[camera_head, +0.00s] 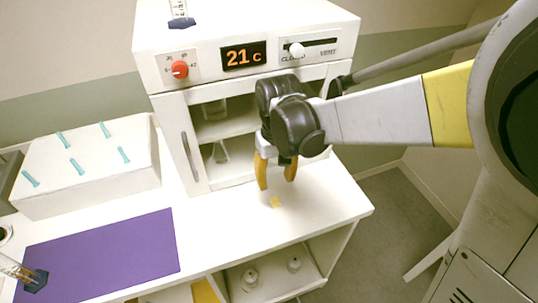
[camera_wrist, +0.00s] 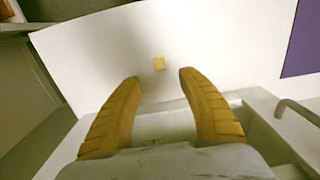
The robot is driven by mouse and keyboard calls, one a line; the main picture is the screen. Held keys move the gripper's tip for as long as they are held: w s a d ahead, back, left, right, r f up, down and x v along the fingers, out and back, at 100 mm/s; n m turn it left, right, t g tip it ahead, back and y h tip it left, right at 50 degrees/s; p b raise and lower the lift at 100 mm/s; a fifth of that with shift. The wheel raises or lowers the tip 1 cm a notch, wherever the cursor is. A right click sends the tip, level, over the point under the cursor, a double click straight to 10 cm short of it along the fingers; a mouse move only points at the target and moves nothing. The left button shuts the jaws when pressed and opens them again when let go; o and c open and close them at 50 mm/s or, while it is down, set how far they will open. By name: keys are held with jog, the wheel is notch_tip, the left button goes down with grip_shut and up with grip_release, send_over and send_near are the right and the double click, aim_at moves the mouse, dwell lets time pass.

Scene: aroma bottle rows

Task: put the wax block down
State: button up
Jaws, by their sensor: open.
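The wax block (camera_head: 275,202) is a small yellow piece lying on the white counter in front of the white cabinet. It also shows in the wrist view (camera_wrist: 159,63), above the gap between the fingertips. My gripper (camera_head: 277,186) has two orange-yellow fingers, spread apart with nothing between them. In the wrist view the fingers (camera_wrist: 159,75) are open and the block lies clear of both. The gripper hangs above the counter, close to the block.
The white cabinet (camera_head: 168,115) with a 21 C display (camera_head: 244,56) stands behind my gripper. A purple mat (camera_head: 105,258) lies at left. A white box (camera_head: 90,172) with several teal pegs stands at far left. The counter's right edge is near the block.

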aim_at(276, 201)
notch_tip(276, 201, down, 11)
jog(key=b, duration=0.4)
jog(key=shift+s+d+r+b, duration=0.1)
jog(key=shift+r+b, duration=0.1)
jog(key=shift+b, duration=0.2)
jog(key=shift+r, duration=0.1)
jog(key=c, duration=0.9)
jog(key=shift+r, duration=0.15)
